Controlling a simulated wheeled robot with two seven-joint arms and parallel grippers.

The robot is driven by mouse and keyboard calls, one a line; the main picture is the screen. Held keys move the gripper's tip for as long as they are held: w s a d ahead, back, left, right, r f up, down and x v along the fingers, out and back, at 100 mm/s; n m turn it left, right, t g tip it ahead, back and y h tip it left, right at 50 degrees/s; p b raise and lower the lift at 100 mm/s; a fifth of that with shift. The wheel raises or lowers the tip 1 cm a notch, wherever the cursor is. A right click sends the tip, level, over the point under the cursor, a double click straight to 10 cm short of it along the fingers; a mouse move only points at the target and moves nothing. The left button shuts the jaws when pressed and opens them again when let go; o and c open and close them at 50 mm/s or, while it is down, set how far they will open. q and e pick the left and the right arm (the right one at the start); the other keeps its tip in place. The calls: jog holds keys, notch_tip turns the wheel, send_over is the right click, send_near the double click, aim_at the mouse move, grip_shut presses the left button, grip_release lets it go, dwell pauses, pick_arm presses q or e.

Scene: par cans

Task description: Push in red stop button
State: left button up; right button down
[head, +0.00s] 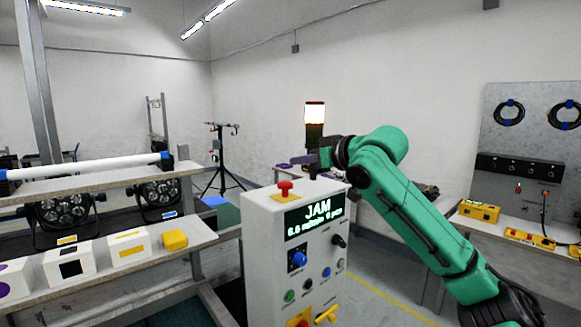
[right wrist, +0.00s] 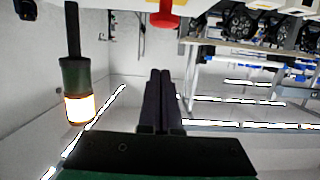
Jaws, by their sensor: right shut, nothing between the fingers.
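The red stop button (head: 285,188) is a mushroom knob on a yellow base, on top of the white control cabinet (head: 262,235). The cabinet's screen (head: 312,218) reads JAM. My right gripper (head: 314,160) is above the cabinet top, to the right of the button and apart from it. In the right wrist view, its two dark fingers (right wrist: 160,78) are together and empty. That view appears upside down, with the red button (right wrist: 163,16) at the top edge beyond the fingertips. My left gripper is in neither view.
A signal lamp (head: 315,115) with a lit top stands close behind my right gripper. A shelf (head: 110,190) at left holds lamps and several boxes. A workbench (head: 520,235) with a pegboard is at right. Open air lies above the button.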

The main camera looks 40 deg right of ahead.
aim_at(285, 189)
jog(key=w+f+p, duration=0.1)
jog(key=w+f, duration=0.2)
jog(key=shift+w+f+p, duration=0.15)
jog(key=shift+f+p, duration=0.15)
jog(key=shift+f, duration=0.65)
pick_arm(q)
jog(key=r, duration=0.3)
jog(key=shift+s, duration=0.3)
